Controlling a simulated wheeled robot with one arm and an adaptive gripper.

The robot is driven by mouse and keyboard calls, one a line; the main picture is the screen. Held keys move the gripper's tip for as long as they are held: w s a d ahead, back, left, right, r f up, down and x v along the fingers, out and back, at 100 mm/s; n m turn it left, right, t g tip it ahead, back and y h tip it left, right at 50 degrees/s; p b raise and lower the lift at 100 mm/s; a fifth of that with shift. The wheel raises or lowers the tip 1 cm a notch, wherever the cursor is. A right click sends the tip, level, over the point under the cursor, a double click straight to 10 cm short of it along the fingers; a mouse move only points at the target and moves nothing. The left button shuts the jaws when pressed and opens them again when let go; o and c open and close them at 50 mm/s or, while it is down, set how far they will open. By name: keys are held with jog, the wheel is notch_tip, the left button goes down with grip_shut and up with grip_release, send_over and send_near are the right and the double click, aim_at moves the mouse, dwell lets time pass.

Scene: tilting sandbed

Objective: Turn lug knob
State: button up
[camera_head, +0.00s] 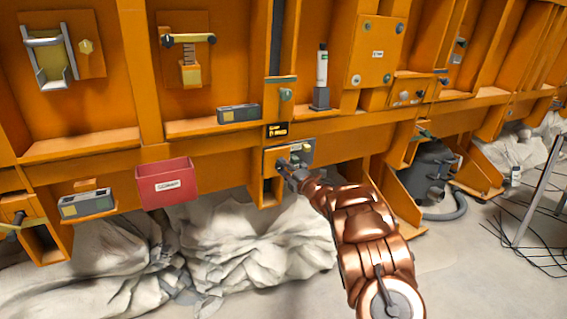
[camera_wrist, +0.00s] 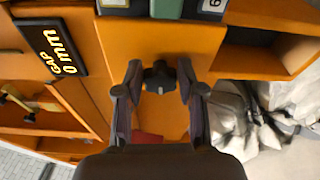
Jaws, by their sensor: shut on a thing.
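The lug knob (camera_wrist: 160,77) is a dark, lobed knob on an orange face, seen between my fingers in the wrist view. My gripper (camera_wrist: 160,88) has one finger on each side of the knob and is shut on it. There the fingers largely cover the knob. A black display (camera_wrist: 52,46) beside the knob reads "GAP 0 mm" in the wrist view. It also shows above the panel in the head view (camera_head: 277,130).
A red bin (camera_head: 166,184) hangs on the frame to the left. A grey box (camera_head: 238,114) sits on the ledge above it. Pale crumpled sheeting (camera_head: 250,245) lies below. A dark cylinder with a hose (camera_head: 432,175) stands right of my arm. Orange ribs stick out around the panel.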

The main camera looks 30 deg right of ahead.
jog(key=m+p, duration=0.2)
jog(key=m, duration=0.1)
jog(key=shift+a+f+m+t, duration=0.1)
jog(key=shift+f+m+t, duration=0.05)
jog(key=shift+m+t, duration=0.2)
jog(key=m+p, duration=0.1)
jog(key=m, duration=0.1)
jog(key=m+t+p, duration=0.1)
jog(key=m+p, duration=0.1)
jog(key=m, duration=0.1)
jog(key=shift+w+a+f+h+p, duration=0.1)
jog(key=shift+h+p, duration=0.2)
jog(key=m+p, duration=0.1)
jog(key=m, duration=0.1)
jog(key=m+p, duration=0.1)
jog(key=m, duration=0.1)
jog(key=shift+a+t+h, duration=0.1)
jog(key=shift+t+h, duration=0.15)
jog(key=shift+h, duration=0.05)
jog(key=shift+a+f+m+h+p, duration=0.1)
jog(key=shift+m+h+p, duration=0.45)
jog(key=shift+m, duration=0.9)
jog(key=shift+a+f+m+h+p, duration=0.1)
jog(key=shift+m+h+p, duration=0.15)
jog(key=shift+m+p, duration=0.85)
jog(key=shift+m, duration=0.5)
jog(key=o, duration=1.2)
jog(key=shift+c, duration=0.2)
jog(key=shift+d+f, duration=0.1)
